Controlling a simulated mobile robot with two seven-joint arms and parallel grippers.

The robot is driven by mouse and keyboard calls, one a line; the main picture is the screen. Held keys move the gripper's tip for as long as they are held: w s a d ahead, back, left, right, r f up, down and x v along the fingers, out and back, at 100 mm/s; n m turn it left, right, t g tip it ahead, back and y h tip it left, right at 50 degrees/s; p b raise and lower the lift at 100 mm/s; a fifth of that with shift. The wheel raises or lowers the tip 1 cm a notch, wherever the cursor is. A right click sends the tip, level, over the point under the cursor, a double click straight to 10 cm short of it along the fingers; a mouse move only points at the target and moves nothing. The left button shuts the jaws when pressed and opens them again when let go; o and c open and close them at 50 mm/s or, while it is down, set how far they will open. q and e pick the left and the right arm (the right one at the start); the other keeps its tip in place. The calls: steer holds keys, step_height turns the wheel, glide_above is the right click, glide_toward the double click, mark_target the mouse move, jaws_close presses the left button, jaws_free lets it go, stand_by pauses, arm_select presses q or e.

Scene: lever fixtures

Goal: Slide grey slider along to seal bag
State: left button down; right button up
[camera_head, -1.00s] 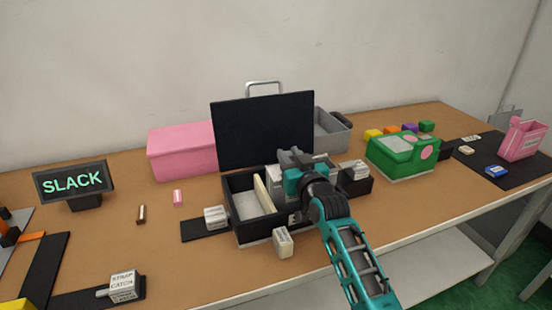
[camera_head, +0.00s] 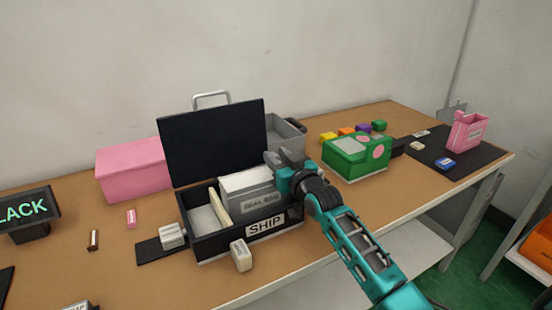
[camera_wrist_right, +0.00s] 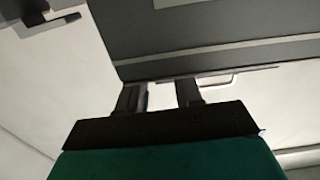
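The bag (camera_head: 245,190), pale grey and labelled SEAL BAG, stands in the black open box (camera_head: 200,245) marked SHIP. My right gripper (camera_head: 284,160) is at the top right end of the bag, its teal arm coming in from the lower right. I cannot make out the grey slider apart from the grey gripper parts there. In the right wrist view the two fingers (camera_wrist_right: 160,96) stand a little apart below a dark grey panel. No held thing shows clearly between them. My left gripper is not in view.
The box's black lid (camera_head: 213,142) stands raised behind the bag. A white block (camera_head: 241,256) sits before the box and another (camera_head: 172,236) on its left. A pink box (camera_head: 133,170), a grey tray (camera_head: 286,132) and a green box (camera_head: 356,156) stand near.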

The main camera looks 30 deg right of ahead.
steer(key=shift+o, duration=1.4)
steer(key=s, duration=1.3)
steer(key=shift+d+p, duration=0.2)
steer(key=shift+p, duration=0.2)
